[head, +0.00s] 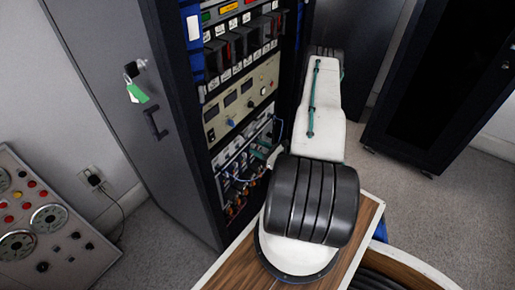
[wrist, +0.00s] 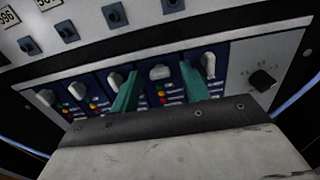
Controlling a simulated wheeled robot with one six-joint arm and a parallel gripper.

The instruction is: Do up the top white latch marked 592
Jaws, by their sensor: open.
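In the wrist view, a row of white latches sits on blue modules in a light panel (wrist: 232,68). One white latch (wrist: 159,72) lies between the two teal fingers of my gripper (wrist: 159,76). Others are a latch at the right (wrist: 208,64), one left of the fingers (wrist: 114,80) and one further left (wrist: 77,90). The fingers are apart, with no grip on a latch visible. The number 592 is not readable, so I cannot tell which latch bears it. In the head view, my arm hides most of the gripper.
Dark square-based knobs (wrist: 68,33) and number tags line the panel above. A black knob (wrist: 262,80) is at the right. In the head view, the open rack (head: 240,100) stands beside a grey cabinet door (head: 135,90); a gauge console (head: 45,225) is at lower left.

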